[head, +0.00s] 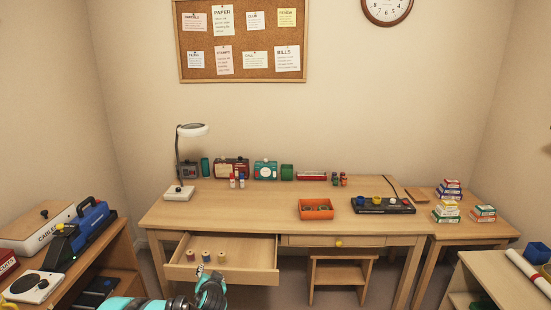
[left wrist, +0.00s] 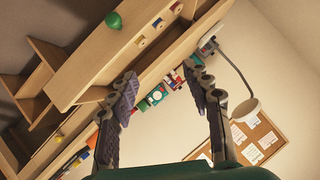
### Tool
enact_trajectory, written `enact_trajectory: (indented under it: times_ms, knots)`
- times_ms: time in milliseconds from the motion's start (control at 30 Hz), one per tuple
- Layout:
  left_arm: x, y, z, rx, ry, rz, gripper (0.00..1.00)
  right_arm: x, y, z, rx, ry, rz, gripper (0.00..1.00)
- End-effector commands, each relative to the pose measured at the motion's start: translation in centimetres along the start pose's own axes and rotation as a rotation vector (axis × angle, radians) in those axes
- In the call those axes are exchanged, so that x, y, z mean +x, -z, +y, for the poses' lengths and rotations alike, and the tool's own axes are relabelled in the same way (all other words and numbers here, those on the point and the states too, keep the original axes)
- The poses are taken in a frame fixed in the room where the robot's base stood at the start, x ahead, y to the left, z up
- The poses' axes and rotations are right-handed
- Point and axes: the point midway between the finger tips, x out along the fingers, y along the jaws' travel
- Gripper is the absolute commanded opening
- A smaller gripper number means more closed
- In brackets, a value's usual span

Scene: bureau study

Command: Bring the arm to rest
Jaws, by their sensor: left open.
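My left gripper (head: 208,275) is low at the front of the desk, just in front of the open left drawer (head: 247,277). In the left wrist view its two fingers (left wrist: 160,82) are spread apart with nothing between them. The wrist view also shows the drawer front with a green knob (left wrist: 113,20), apart from the fingers. Three small pieces, one of them a stamp-like piece (head: 206,257), stand in the drawer. My right gripper is in neither view.
The wooden desk (head: 270,209) holds a lamp (head: 192,130), an orange tray (head: 316,203) and a black strip with knobs (head: 383,205). A stool (head: 341,257) stands under the desk. A side shelf with a blue machine (head: 82,233) is at the left.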

Motion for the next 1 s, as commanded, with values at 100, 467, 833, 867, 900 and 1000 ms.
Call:
enact_trajectory:
  times_ms: [100,467,833,867,900,1000]
  knots:
    - [-4.9,1.1,-2.1,-0.062,-0.036,-0.052,0.49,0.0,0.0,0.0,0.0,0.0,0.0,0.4]
    - [-20.3,-0.6,-4.3,-0.238,-0.167,-0.209,0.49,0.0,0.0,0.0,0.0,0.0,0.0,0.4]
    - [-34.0,-7.6,-1.2,-0.389,-0.317,-0.354,0.49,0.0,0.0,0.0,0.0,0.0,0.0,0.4]
    - [-34.7,-8.1,-0.9,-0.397,-0.326,-0.362,0.49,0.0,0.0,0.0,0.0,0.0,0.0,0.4]
    - [-35.5,-8.7,-0.5,-0.407,-0.337,-0.372,0.49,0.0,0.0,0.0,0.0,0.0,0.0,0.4]
    - [-36.8,-9.8,0.2,-0.424,-0.357,-0.388,0.49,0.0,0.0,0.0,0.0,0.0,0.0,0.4]
